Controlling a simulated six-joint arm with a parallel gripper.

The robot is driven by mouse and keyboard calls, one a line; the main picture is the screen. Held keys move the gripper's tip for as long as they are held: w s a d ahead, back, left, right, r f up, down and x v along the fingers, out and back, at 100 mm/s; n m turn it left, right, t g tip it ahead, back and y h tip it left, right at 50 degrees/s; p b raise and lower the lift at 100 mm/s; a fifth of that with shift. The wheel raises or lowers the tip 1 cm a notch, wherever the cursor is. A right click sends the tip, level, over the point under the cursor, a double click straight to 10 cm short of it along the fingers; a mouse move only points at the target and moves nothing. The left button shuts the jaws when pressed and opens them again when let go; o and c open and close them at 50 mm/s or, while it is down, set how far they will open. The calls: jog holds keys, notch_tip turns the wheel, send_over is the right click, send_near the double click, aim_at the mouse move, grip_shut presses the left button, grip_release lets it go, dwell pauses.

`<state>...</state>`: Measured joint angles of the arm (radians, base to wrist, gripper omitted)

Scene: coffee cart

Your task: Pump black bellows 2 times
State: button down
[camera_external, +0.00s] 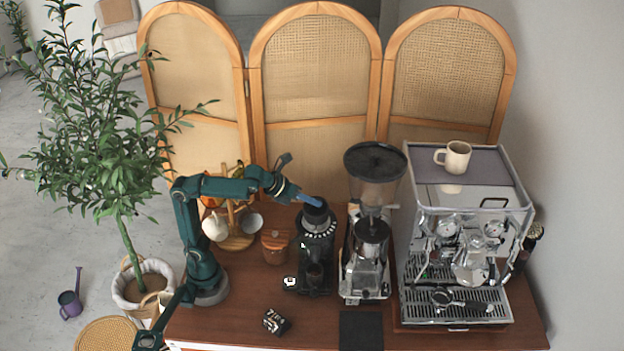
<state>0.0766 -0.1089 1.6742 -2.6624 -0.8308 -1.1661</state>
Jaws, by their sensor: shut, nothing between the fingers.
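The black bellows (317,214) sits on top of a small black grinder (318,242), left of the larger grinder. My gripper (315,202) is at the top of the bellows, with its blue fingers shut and nothing between them. The fingers slant down from the upper left and overlap the bellows' top in the picture. I cannot tell whether they touch it. The bellows looks upright, and its upper edge is partly hidden by the fingers.
A larger grinder with a dark hopper (374,175) stands close on the right, then a chrome espresso machine (465,240) with a cup (454,157) on top. A brown canister (275,246) and a mug tree (236,235) stand left. The front counter (225,325) has free room.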

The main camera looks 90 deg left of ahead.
aim_at(310, 213)
jog(key=shift+d+r, duration=0.25)
jog(key=shift+r, duration=0.7)
jog(key=shift+r, duration=0.1)
jog(key=shift+d+r, duration=0.25)
jog(key=shift+r, duration=0.85)
jog(key=shift+d+r, duration=0.25)
jog(key=shift+r, duration=1)
jog(key=shift+s+f, duration=0.1)
dwell(0.4)
jog(key=shift+d+r, duration=0.2)
jog(key=shift+r, duration=0.8)
jog(key=shift+d+r, duration=0.2)
jog(key=shift+r, duration=0.75)
